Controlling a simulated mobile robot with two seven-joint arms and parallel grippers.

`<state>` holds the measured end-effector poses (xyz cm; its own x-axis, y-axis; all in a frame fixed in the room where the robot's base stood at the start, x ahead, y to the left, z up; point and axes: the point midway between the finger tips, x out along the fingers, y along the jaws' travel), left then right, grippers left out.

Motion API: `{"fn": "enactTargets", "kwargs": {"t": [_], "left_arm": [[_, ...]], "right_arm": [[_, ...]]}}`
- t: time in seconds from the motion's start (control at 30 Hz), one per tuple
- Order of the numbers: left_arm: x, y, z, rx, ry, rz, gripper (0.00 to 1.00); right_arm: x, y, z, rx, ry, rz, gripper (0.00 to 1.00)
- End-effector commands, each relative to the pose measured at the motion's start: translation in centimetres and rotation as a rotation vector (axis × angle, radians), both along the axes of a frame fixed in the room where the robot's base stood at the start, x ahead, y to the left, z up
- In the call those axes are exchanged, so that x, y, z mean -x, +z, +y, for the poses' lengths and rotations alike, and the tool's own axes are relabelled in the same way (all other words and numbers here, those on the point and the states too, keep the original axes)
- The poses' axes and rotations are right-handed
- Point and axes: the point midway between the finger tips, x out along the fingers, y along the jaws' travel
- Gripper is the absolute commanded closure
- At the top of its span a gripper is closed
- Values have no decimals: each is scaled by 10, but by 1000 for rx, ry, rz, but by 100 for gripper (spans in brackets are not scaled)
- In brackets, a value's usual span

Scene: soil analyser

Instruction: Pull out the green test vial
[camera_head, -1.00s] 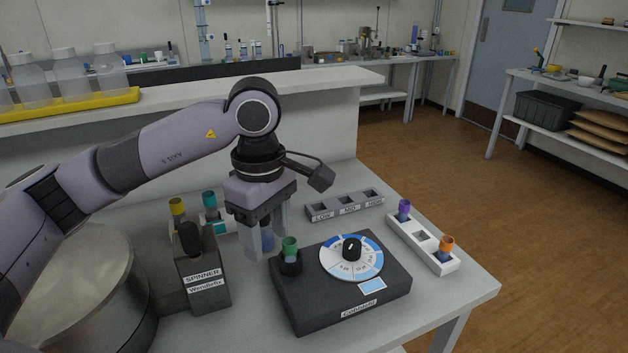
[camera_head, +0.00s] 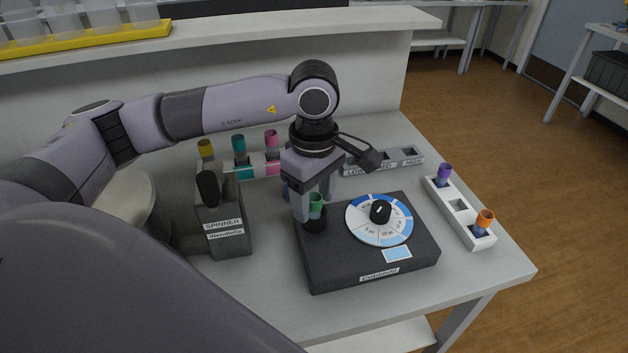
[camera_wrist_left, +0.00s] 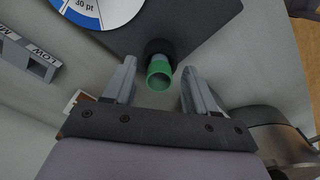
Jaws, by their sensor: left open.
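The green test vial (camera_head: 316,204) stands in the round black socket of the dark analyser box (camera_head: 345,262). In the left wrist view the green vial (camera_wrist_left: 159,74) shows as an open green cap between and just beyond the fingertips. My left gripper (camera_head: 314,207) is open, with its fingers on either side of the vial's top. In the left wrist view the fingers (camera_wrist_left: 158,82) stand apart with a gap on each side of the cap. My right gripper is not in view.
The analyser has a dial with a black knob (camera_head: 380,211). A spinner (camera_head: 222,217) stands to the left. A white rack (camera_head: 462,222) with purple and orange vials is to the right. Behind are teal and pink vials (camera_head: 271,140) and a grey LOW/MID/HIGH rack (camera_head: 408,160).

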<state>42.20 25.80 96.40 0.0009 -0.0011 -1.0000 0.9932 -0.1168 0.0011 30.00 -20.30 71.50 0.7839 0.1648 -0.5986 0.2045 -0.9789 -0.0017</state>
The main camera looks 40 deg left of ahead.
Motion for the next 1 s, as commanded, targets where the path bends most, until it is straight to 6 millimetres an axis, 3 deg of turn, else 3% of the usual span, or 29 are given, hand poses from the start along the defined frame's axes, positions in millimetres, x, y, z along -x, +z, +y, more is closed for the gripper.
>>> {"fn": "enactTargets", "kwargs": {"t": [0.27,0.43,0.47,0.5,0.53,0.6,1.0], "left_arm": [[0,-2,0,-1,1,1,43],[0,-2,0,-1,1,1,95],[0,-2,0,-1,1,1,100],[0,-2,0,-1,1,1,100],[0,-2,0,-1,1,1,80],[0,-2,0,-1,1,0,100],[0,3,0,0,1,-1,100]], "right_arm": [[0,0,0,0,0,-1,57],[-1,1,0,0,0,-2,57],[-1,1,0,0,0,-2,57],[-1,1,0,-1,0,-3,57],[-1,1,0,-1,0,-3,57],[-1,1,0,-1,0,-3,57],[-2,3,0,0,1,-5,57]]}}
